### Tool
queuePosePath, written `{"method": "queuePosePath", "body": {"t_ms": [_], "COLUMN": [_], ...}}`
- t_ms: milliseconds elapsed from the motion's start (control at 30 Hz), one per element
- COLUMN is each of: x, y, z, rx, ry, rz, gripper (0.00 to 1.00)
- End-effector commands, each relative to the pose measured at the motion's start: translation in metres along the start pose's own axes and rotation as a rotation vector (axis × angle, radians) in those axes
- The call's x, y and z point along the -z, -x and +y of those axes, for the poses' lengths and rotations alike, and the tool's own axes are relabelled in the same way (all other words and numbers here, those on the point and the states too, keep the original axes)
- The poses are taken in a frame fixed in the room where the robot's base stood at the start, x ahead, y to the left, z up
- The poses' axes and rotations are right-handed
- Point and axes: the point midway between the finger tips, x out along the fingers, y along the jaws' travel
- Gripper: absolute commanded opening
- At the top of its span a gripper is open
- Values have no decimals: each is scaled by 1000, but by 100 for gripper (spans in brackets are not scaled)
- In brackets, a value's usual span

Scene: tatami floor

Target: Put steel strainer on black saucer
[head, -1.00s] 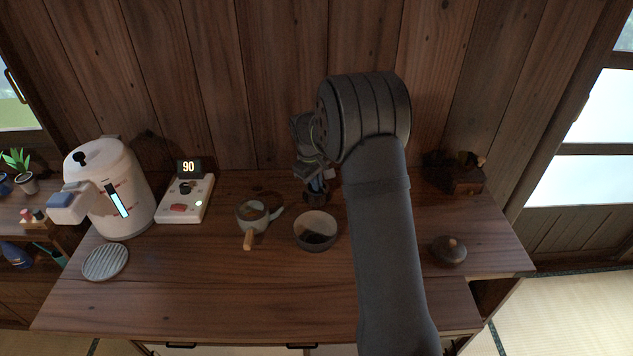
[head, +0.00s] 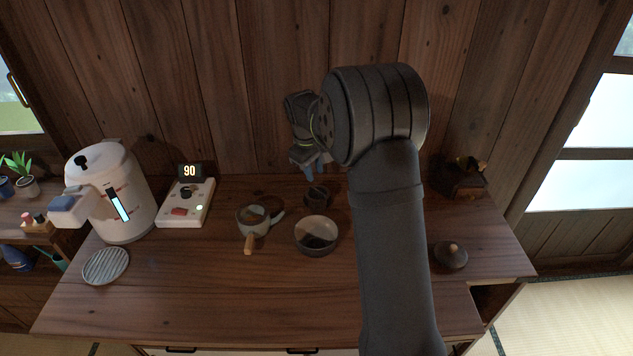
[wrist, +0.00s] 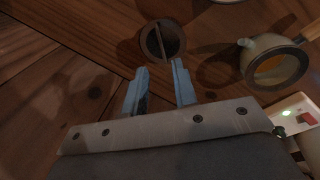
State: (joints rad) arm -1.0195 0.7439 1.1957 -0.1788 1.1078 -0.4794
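A small dark round cup-like piece (head: 317,195) stands behind the bowl in the head view. In the wrist view it shows as a dark ring with a thin bar across its mouth (wrist: 162,40); I cannot tell for sure whether this is the steel strainer. A dark flat round patch (head: 268,202) lies behind the teapot; it may be the black saucer or a shadow. My gripper (wrist: 160,78) has its two blue fingers apart, with nothing between them. It hangs above the cup-like piece, clear of it. My arm hides part of the table.
A handled teapot (head: 252,220) and a dark bowl (head: 316,240) stand in front. A kettle (head: 115,195), a control box (head: 187,203) and a ribbed round coaster (head: 106,266) are left. A dark lid (head: 450,255) and a wooden box (head: 463,180) are right. The front table is clear.

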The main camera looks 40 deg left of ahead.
Motion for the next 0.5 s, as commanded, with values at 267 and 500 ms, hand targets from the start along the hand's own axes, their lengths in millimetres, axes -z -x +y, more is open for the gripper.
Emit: {"method": "queuePosePath", "body": {"t_ms": [267, 500], "x": [0, 0], "y": [42, 48], "z": [0, 0], "rx": [0, 1], "ry": [-1, 0], "rz": [1, -2], "gripper": [26, 26]}}
